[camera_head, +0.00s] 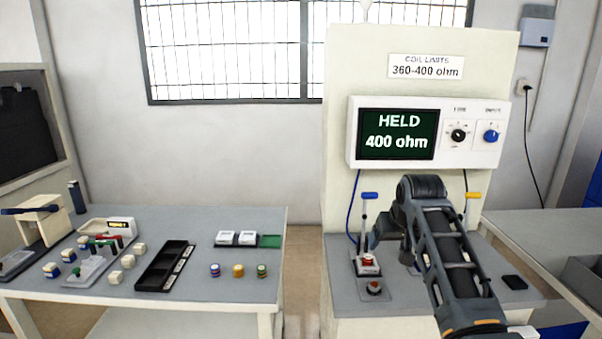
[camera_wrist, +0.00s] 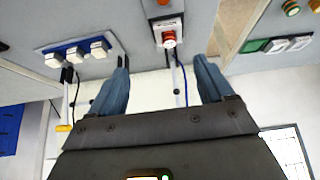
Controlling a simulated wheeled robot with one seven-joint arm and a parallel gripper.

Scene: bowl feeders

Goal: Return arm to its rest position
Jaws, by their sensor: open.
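My gripper (camera_wrist: 160,78) is open in the wrist view, with its two blue-grey fingers wide apart and nothing between them. In the head view my arm (camera_head: 448,250) reaches up from the lower right over the test bench (camera_head: 340,290). The gripper end is mostly hidden there behind the arm. A red-topped fixture (camera_head: 367,265) stands on the bench left of the arm. It also shows beyond the fingers in the wrist view (camera_wrist: 169,38). A lever with a blue handle (camera_head: 369,195) stands behind it.
The meter screen (camera_head: 397,134) reads "HELD 400 ohm". A yellow-handled lever (camera_head: 473,195) is right of the arm. A red button box (camera_head: 374,289) and a black item (camera_head: 514,282) lie on the bench. The left table (camera_head: 215,290) holds a black tray (camera_head: 152,268) and several coils.

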